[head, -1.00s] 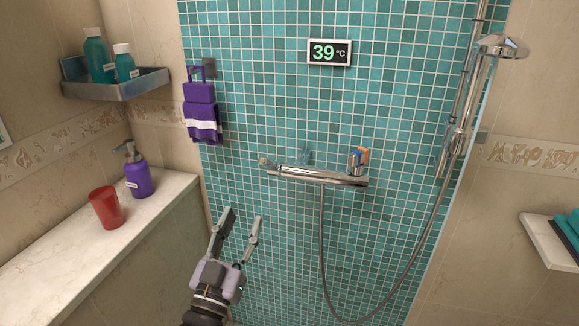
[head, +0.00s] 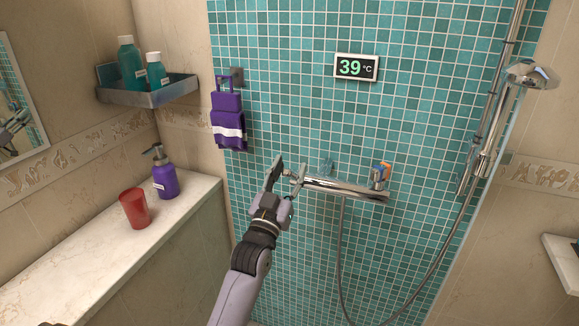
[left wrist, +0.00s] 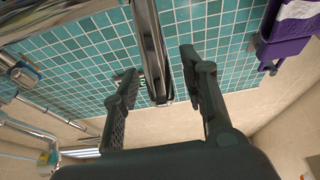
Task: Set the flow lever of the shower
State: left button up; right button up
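The chrome shower mixer bar (head: 342,188) is fixed to the teal tiled wall. Its left end, where the flow lever sits, is largely covered by my left gripper in the head view. An orange and blue marked knob (head: 379,177) is at its right end. My left gripper (head: 288,172) is at the bar's left end with its fingers apart. In the left wrist view, a long chrome part (left wrist: 152,45) reaches down between the open fingers (left wrist: 160,92), with gaps visible on both sides; I cannot tell lever from bar there. My right gripper is not in view.
A shower hose (head: 342,255) hangs below the bar, and the hand shower (head: 530,75) is at upper right. A display (head: 356,67) reads 39 °C. A red cup (head: 134,208) and purple dispenser (head: 165,175) stand on the ledge (head: 95,250).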

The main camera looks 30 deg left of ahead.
pick_arm(q)
jog(key=shift+w+a+r, duration=0.1)
jog(key=shift+w+r, duration=0.05)
jog(key=shift+w, duration=0.1)
jog(key=shift+c, duration=0.4)
grip_shut()
dwell(0.4)
